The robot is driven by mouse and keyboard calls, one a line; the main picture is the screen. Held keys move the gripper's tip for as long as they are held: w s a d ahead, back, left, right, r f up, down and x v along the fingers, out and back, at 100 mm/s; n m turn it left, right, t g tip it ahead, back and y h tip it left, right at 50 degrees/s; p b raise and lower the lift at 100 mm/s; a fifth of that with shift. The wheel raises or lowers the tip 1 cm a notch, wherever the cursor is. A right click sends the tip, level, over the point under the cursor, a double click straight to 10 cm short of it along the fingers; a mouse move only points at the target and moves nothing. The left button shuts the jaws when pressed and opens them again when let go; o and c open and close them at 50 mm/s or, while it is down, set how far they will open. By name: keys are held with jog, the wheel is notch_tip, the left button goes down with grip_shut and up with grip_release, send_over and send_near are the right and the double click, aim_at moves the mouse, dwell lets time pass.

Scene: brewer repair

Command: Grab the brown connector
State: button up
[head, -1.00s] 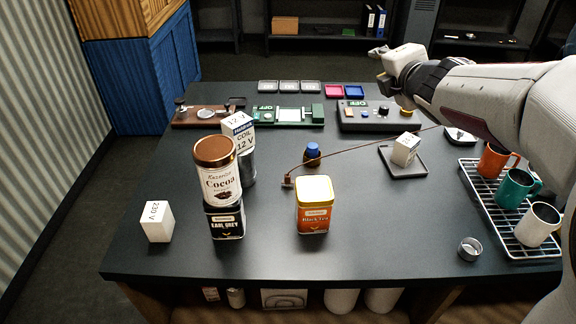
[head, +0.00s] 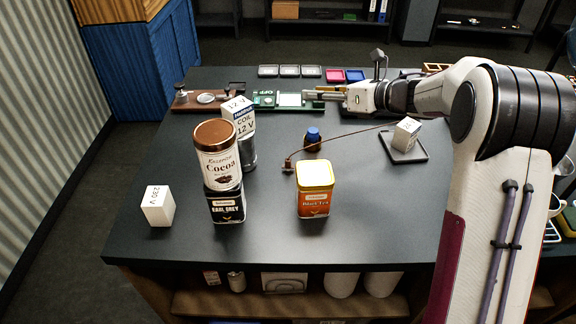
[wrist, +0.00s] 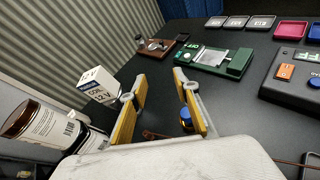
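The brown connector (head: 288,165) is a small brown piece at the left end of a thin brown cable (head: 335,135), lying on the dark table (head: 265,230) behind the orange tea tin. The cable runs right toward a white block on a black tray. My gripper (head: 308,94) reaches left over the back of the table, behind and above the connector. In the wrist view its yellow-padded fingers (wrist: 160,110) are spread wide with nothing between them.
The orange tea tin (head: 315,190) stands just in front of the connector. A small blue-topped bottle (head: 312,139) stands just behind it. The cocoa can (head: 218,155) on an Earl Grey tin (head: 227,204) and a 12 V coil box (head: 238,116) stand left. The table's front middle is clear.

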notch_tip(320, 180, down, 6)
jog(key=s+a+f+n+g+y, duration=0.1)
jog(key=s+n+g+y, duration=0.15)
jog(key=n, duration=0.25)
jog(key=n+g, duration=0.5)
send_near(286, 166)
jog(key=shift+w+a+f, duration=0.1)
jog(key=shift+w+a, duration=0.25)
jog(key=shift+a, duration=0.2)
jog(key=shift+w+a+f, duration=0.1)
jog(key=shift+w+a, duration=0.3)
jog(key=shift+a, duration=0.15)
jog(key=shift+x, duration=1.3)
jog(key=shift+a, duration=0.1)
jog(key=shift+x, duration=2.5)
jog(key=shift+s+f, duration=0.15)
jog(key=shift+s, duration=0.1)
